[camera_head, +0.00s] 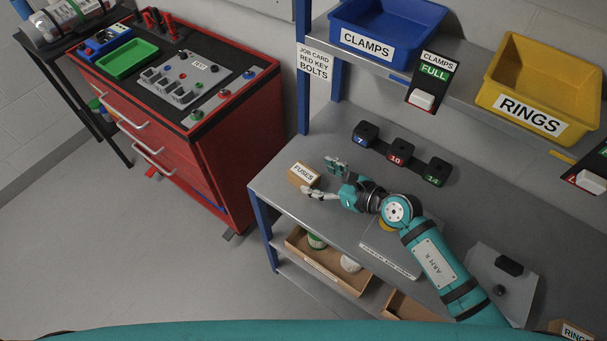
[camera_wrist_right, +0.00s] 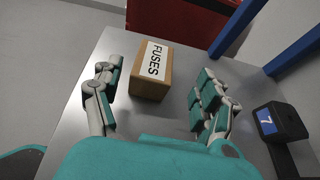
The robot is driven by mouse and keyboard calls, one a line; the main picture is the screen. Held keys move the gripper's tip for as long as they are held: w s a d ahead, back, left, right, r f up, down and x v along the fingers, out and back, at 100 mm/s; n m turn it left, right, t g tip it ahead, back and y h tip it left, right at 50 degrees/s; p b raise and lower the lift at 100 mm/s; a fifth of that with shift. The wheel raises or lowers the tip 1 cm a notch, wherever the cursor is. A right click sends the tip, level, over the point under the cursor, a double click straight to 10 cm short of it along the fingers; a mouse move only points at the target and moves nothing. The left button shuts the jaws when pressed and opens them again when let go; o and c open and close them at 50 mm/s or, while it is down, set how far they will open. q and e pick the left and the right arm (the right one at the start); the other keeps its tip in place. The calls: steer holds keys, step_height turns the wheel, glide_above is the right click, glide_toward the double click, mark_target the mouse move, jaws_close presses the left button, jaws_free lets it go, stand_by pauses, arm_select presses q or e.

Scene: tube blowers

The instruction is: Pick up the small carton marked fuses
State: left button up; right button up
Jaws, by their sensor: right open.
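The small carton marked FUSES (camera_head: 303,175) is brown cardboard with a white label. It sits on the grey metal bench near its left end. My right gripper (camera_head: 326,179) is open, its fingers reaching toward the carton from the right. In the right wrist view the carton (camera_wrist_right: 151,72) stands ahead, roughly between the fingertips of the open gripper (camera_wrist_right: 155,88), with gaps on both sides. No contact shows there. My left gripper is not in view.
The bench (camera_head: 280,180) has a blue upright (camera_head: 303,80) behind. Black holders numbered 7, 10 and 14 (camera_head: 398,154) stand at the back. A blue CLAMPS bin (camera_head: 385,30) and yellow RINGS bin (camera_head: 540,90) sit on the shelf above. A red cabinet (camera_head: 215,150) stands left.

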mark_target(307, 175)
steer(key=shift+w+a+f, duration=0.1)
steer(key=shift+w+a, duration=0.1)
steer(key=shift+a, duration=0.25)
steer(key=x, duration=0.3)
steer(key=shift+a+f+p, duration=0.2)
steer(key=shift+a+p, duration=0.1)
steer(key=shift+a, duration=0.1)
steer(key=shift+w+a+f, duration=0.2)
steer(key=shift+w+a, duration=0.1)
steer(key=shift+a, duration=0.05)
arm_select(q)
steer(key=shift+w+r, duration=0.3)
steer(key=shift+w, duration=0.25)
arm_select(e)
steer(key=shift+c, duration=0.9)
steer(key=c, duration=1.1)
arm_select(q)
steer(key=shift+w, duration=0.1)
arm_select(e)
steer(key=shift+r, duration=0.1)
